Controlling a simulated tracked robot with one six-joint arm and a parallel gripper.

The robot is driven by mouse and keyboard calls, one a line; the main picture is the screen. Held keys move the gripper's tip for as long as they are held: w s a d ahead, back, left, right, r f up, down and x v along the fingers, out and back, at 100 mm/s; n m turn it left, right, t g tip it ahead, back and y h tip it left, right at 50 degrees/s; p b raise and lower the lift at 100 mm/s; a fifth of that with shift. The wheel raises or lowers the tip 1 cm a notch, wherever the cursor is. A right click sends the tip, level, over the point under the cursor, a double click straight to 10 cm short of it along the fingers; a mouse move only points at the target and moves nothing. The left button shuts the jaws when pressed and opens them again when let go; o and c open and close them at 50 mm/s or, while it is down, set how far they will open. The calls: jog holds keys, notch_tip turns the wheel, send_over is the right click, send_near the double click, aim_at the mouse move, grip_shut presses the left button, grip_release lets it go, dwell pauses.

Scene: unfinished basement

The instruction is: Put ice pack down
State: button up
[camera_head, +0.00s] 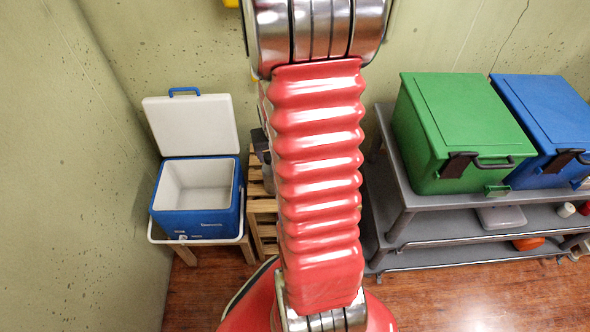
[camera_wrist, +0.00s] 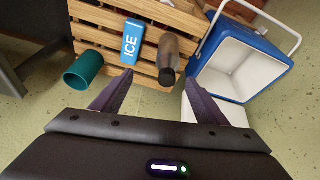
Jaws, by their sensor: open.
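The ice pack (camera_wrist: 132,41) is a blue block with white ICE lettering, resting on a slatted wooden stand (camera_wrist: 205,22) in the wrist view. My gripper (camera_wrist: 159,76) is open, with nothing between its fingers. Its left fingertip is near the lettered end of the ice pack; I cannot tell whether they touch. The wooden stand partly shows there (camera_head: 262,207).
A dark bottle (camera_wrist: 168,52) and a teal cup (camera_wrist: 83,71) are close to the ice pack. An open blue cooler (camera_head: 195,218) stands left of the stand in the head view, and its inside looks empty. A grey shelf with green (camera_head: 462,120) and blue bins is at right.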

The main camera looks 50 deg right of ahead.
jog(key=s+d+f+m, duration=0.2)
jog(key=s+d+f, duration=0.2)
jog(key=d+f, duration=0.4)
notch_tip(320, 180, down, 3)
jog(key=shift+s+d+f+h, duration=0.15)
jog(key=shift+d+f+h, duration=0.1)
jog(key=shift+h, duration=0.15)
jog(key=shift+x, duration=4.25)
jog(key=shift+x, duration=2.65)
jog(key=shift+a, duration=0.15)
jog(key=shift+c, duration=0.2)
